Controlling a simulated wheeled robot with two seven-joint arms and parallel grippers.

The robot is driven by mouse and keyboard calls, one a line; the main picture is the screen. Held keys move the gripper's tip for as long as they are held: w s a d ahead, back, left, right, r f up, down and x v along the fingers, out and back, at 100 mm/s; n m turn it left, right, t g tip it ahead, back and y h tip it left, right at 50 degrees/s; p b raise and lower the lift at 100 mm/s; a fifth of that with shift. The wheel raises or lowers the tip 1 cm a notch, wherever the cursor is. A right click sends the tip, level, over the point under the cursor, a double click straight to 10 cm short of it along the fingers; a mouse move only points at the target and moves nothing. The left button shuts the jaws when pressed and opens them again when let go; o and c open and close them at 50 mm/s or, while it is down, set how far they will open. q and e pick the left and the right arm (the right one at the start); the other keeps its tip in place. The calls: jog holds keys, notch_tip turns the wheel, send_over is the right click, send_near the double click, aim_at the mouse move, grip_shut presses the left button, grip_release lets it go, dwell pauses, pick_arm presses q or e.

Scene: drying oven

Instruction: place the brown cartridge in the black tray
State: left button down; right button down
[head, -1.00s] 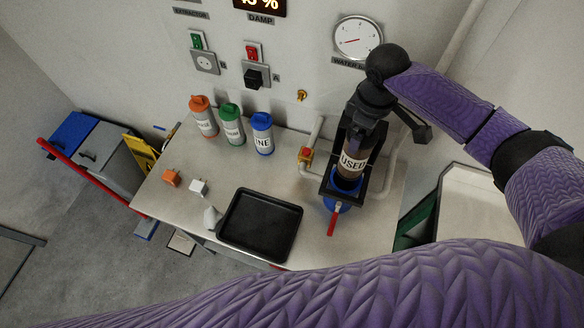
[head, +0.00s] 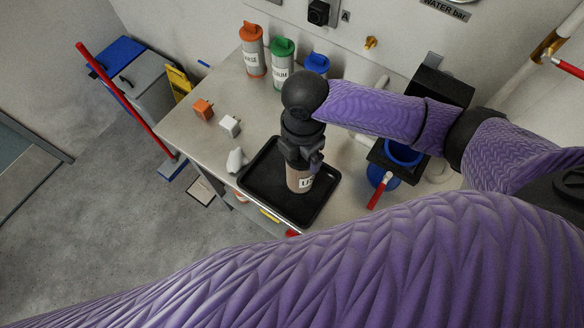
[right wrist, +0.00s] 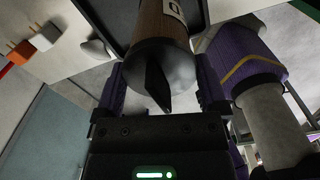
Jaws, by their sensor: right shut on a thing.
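The brown cartridge (head: 299,180) with a white label hangs upright in my right gripper (head: 303,158), over the black tray (head: 262,198) in the head view. Whether its bottom touches the tray floor cannot be told. In the right wrist view the cartridge (right wrist: 166,62) shows its dark end, with a black fin between the fingers of my right gripper (right wrist: 160,100). The tray's edge (right wrist: 113,12) lies behind it. The gripper is shut on the cartridge. My left gripper is not in view.
An empty blue-rimmed holder (head: 404,153) with a red-handled valve (head: 379,191) stands right of the tray. Orange (head: 253,52), green (head: 283,65) and blue (head: 317,66) bottles stand behind. An orange plug (head: 203,110), white plug (head: 230,126) and small white object (head: 237,160) lie left.

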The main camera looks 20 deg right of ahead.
notch_tip(320, 180, down, 4)
jog(key=shift+f+b, duration=0.2)
jog(key=shift+b, duration=0.3)
jog(key=shift+r, duration=0.1)
grip_release()
notch_tip(320, 180, up, 12)
jog(key=p, duration=0.3)
